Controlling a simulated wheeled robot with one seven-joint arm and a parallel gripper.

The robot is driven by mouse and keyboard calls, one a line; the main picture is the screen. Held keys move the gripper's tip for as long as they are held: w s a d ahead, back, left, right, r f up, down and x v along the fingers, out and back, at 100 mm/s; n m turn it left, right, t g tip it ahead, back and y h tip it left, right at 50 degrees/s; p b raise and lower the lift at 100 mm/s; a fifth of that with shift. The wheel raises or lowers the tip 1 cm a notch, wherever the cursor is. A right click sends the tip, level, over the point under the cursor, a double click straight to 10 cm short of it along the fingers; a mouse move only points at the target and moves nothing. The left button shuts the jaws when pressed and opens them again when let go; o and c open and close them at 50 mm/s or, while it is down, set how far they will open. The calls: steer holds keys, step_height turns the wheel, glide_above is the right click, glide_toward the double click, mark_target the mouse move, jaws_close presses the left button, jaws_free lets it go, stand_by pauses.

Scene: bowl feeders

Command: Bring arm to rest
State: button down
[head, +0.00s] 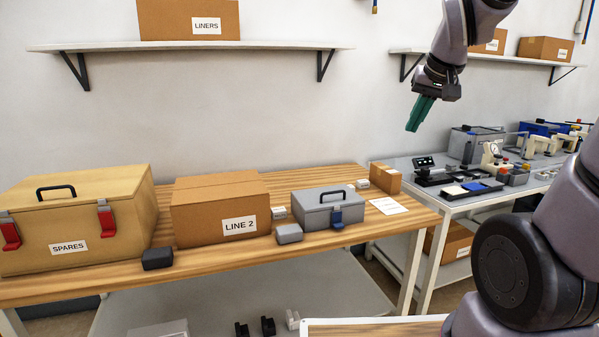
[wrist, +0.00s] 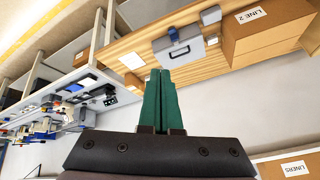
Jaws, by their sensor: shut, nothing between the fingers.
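My gripper (head: 418,117) hangs in the air at the upper right of the head view, in front of the white wall and above the bench. Its green fingers point down and slightly left. In the wrist view my gripper (wrist: 162,72) shows its two green fingers together, with nothing between them. It touches nothing. My arm comes in from the right side of the head view.
A wooden bench (head: 290,258) holds a SPARES case (head: 90,215), a LINE 2 box (head: 215,205) and a grey toolbox (head: 325,207). A grey table (head: 470,198) with devices stands right. Shelves (head: 190,46) and (head: 480,57) hang on the wall.

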steer(key=s+r+m+y, duration=0.1)
steer(key=s+r, duration=0.3)
steer(key=s, duration=0.7)
steer(key=shift+s+a+m+t, duration=0.3)
steer(key=shift+s+a+t, duration=0.05)
steer(key=shift+t, duration=0.05)
